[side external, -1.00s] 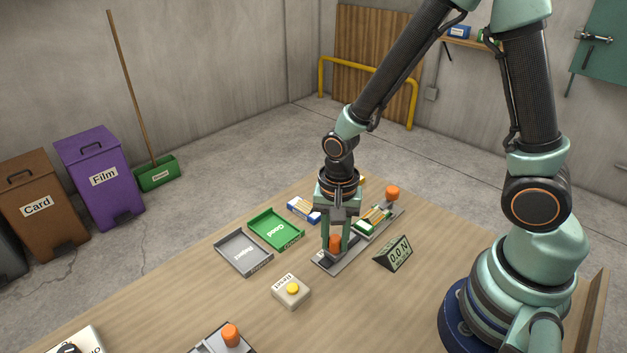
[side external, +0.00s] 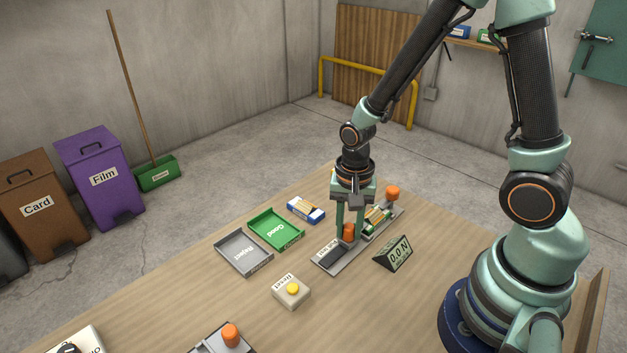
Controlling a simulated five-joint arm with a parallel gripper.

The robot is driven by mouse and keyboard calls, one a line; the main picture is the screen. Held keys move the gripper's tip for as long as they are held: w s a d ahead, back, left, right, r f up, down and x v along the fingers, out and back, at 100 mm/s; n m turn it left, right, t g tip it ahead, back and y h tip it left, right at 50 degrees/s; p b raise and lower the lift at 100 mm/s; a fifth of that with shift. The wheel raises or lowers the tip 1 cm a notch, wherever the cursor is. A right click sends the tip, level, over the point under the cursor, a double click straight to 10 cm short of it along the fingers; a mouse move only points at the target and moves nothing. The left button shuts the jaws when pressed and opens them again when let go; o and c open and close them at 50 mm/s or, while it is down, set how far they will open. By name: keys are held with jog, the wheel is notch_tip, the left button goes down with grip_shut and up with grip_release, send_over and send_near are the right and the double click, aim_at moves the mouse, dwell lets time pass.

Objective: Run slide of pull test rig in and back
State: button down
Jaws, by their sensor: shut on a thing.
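The pull test rig (side external: 325,263) is a long grey rail lying diagonally on the bench. My gripper (side external: 349,231) points down and is shut on the orange knob (side external: 349,232) of the slide, about midway along the rail. A green and cream striped piece (side external: 377,218) lies on the rail just beyond the slide, partly hidden by my gripper. A second orange knob (side external: 392,192) stands at the rig's far end. The force display (side external: 399,254) beside the rig reads 0.0 N.
A green Good tray (side external: 276,230) and a grey Reject tray (side external: 243,252) lie left of the rig. A button box (side external: 291,290) with a yellow button stands in front. A blue and white box (side external: 306,210) lies behind. Another orange-knobbed device (side external: 230,335) is at the front edge.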

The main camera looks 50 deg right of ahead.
aim_at(350, 226)
jog(key=shift+d, duration=0.1)
jog(key=c, duration=0.6)
grip_release()
jog(key=shift+r, duration=0.1)
notch_tip(350, 226, up, 12)
